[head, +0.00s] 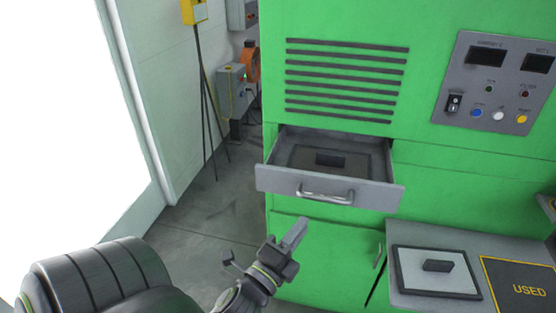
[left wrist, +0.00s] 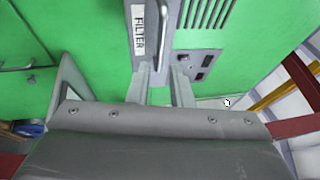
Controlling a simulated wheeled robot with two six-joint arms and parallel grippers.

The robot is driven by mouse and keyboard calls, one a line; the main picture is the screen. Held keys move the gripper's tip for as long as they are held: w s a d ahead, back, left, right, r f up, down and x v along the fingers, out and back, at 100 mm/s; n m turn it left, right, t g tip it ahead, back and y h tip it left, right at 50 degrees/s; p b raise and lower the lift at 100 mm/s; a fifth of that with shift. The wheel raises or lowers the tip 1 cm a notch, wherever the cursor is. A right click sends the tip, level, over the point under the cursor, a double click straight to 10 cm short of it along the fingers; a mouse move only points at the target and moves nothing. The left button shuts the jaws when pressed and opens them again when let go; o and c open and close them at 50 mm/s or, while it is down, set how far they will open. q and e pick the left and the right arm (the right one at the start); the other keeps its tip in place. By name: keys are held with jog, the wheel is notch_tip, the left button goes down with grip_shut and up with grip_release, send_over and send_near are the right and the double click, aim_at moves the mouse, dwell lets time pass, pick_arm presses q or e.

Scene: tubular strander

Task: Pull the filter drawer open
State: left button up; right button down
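The grey filter drawer (head: 278,182) stands pulled out of the green cabinet in the head view. A dark framed filter with a black block grip (head: 330,160) lies inside it. The drawer's metal bar handle (head: 325,195) is on its front and also shows in the left wrist view (left wrist: 164,22), beside the FILTER label (left wrist: 138,30). My left gripper (head: 280,245) is below and in front of the drawer, apart from the handle. Its two fingers (left wrist: 163,80) are spread with nothing between them. My right gripper is not in view.
A grey shelf (head: 405,298) at lower right holds a framed filter (head: 437,267) and a dark area marked USED (head: 525,290). A control panel (head: 495,83) is at upper right. A closed green door (head: 325,255) is below the drawer. Floor (head: 205,215) is clear at left.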

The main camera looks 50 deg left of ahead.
pick_arm(q)
jog(key=b+v, duration=0.1)
jog(key=v, duration=0.6)
jog(key=shift+s, duration=0.15)
jog(key=shift+f, duration=0.1)
dwell(0.3)
notch_tip(320, 180, down, 37)
jog(key=s+n+g+h, duration=0.1)
jog(key=s+n+g, duration=0.2)
jog(key=n+g, duration=0.6)
jog(key=s+a+f+n+g+h, duration=0.1)
jog(key=s+f+n+g, duration=0.7)
jog(key=s+f, duration=1.2)
jog(key=shift+s+a+n+g, duration=0.3)
jog(key=shift+s+a+g, duration=0.2)
jog(key=shift+a+g, duration=0.3)
